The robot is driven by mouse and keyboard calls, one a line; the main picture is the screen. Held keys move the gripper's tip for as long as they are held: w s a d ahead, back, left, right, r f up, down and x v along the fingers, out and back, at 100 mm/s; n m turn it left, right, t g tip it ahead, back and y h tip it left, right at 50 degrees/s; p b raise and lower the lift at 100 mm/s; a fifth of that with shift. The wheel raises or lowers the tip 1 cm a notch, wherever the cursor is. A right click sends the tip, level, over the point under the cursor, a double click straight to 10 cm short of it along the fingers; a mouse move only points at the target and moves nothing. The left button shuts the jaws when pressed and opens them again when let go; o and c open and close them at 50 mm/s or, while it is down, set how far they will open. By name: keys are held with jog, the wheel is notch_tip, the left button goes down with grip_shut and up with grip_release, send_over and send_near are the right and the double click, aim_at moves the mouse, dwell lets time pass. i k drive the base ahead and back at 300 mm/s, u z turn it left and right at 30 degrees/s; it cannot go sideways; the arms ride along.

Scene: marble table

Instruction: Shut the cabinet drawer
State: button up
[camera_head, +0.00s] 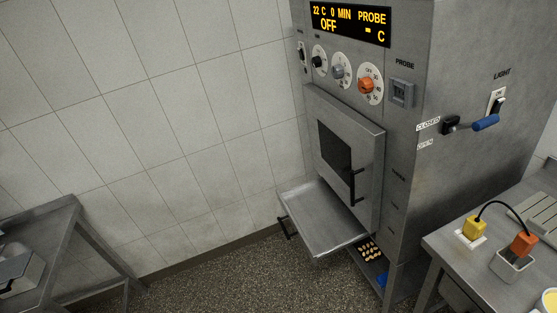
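A tall grey metal cabinet (398,190) stands right of centre against the tiled wall. A flat metal panel (322,218) with a raised edge sticks out from its lower front, below the windowed door. It looks like the open drawer, though I cannot tell whether it is a drawer or a fold-down flap. A dark handle (287,228) is at its outer left end. The windowed door (347,150) above has a dark upright handle (355,186) and looks shut. Below the panel, small tan pieces (370,249) and something blue show in a low opening. My gripper is not in view.
A metal table (40,226) stands at the left, and another (465,262) at the right holds a yellow plug (475,228) and an orange one (523,244). The speckled floor (220,285) between is clear. A blue-handled lever (485,122) juts from the cabinet's right side.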

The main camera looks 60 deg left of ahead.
aim_at(325, 225)
jog(key=u, duration=1.6)
jog(key=i, duration=1)
jog(key=z, duration=2.1)
jog(key=k, duration=0.85)
